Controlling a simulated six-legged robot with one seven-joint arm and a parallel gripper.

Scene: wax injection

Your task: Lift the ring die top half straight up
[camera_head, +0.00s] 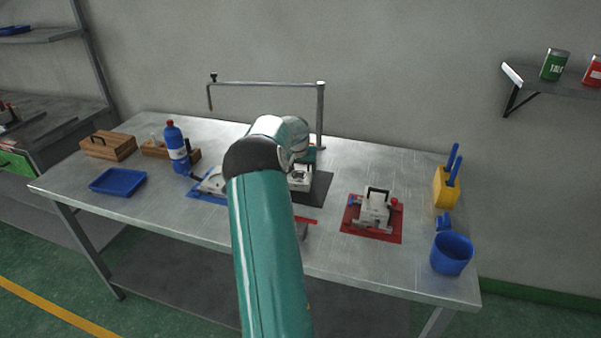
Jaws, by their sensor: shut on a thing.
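The pale metal ring die (300,179) is on the dark mat (319,187) at the middle of the table, partly hidden by my arm. My gripper (308,160) is right above it, reaching down behind my wrist. It is shut on the ring die top half. The fingertips are mostly hidden, and I cannot tell whether there is a gap between the die halves.
A second die with a dark handle (375,207) is on a red mat (387,234) to the right. A blue bottle (176,150), blue tray (118,182) and wooden block (108,146) stand left. A blue cup (451,254) stands right. A metal post (320,112) rises behind my gripper.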

